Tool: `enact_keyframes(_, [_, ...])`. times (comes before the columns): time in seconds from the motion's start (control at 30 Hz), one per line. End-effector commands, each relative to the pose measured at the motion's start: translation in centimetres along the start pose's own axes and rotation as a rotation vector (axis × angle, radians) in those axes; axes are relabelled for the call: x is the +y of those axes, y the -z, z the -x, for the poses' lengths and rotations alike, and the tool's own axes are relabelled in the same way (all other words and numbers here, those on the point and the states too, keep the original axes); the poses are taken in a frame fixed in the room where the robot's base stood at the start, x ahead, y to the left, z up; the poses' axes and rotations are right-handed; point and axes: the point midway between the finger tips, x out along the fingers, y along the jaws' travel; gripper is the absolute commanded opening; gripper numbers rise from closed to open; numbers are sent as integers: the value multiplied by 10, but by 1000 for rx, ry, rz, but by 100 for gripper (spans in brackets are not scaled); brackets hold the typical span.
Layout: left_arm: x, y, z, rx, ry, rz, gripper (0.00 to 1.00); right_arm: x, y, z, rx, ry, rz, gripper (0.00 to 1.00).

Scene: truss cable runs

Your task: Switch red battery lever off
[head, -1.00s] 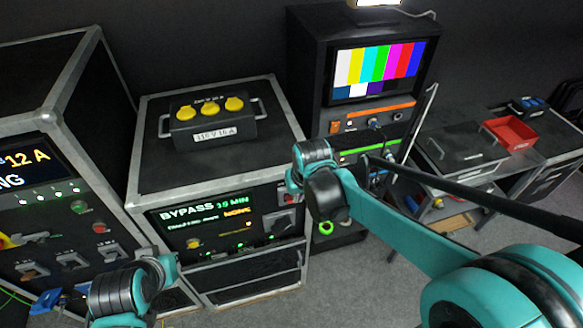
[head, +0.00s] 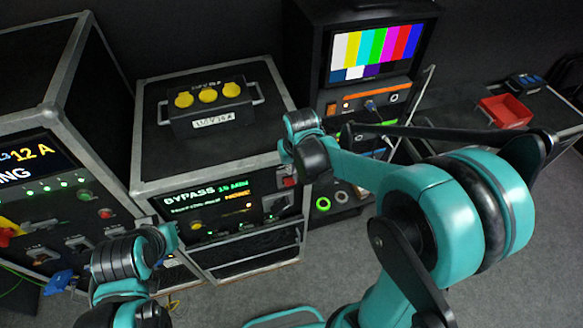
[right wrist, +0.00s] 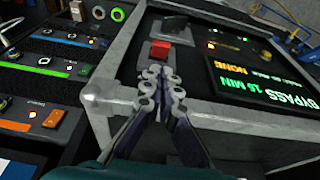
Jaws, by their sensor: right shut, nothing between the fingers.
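A small red block (right wrist: 159,50) stands out from the front panel of the middle case, just ahead of my right fingertips in the right wrist view. It also shows in the head view (head: 289,182), just below my right wrist. I cannot tell from its shape which way it is set. My right gripper (right wrist: 162,76) is shut and empty, its tips close to the red block; contact is not clear. A black switch (right wrist: 173,25) sits beyond the block. My left wrist is at the lower left of the head view; its fingers cannot be made out.
The middle case (head: 150,120) has a lit BYPASS screen (head: 207,198) and a metal edge near my right gripper. A left case (head: 62,60) carries switches and another red handle (head: 8,232). A rack with a colour-bar monitor (head: 376,52) stands behind. Grey floor at the lower right is open.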

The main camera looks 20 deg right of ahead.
Motion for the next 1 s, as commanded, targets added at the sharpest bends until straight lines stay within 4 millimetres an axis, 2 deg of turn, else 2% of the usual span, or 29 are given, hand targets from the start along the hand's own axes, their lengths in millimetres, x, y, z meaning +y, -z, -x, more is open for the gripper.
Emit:
enact_keyframes(0.2, [0,-1,-2,0,0,0,0,0,1,-43,0,0,0,0])
enact_keyframes(0.4, [0,-2,-3,0,0,0,0,0,0,-67,0,0,0,0])
enact_keyframes(0.57, [0,-2,-3,0,0,0,0,0,0,-75,0,0,0,0])
enact_keyframes(1.0, [0,-4,-5,0,0,0,0,0,1,-77,9,0,0,0])
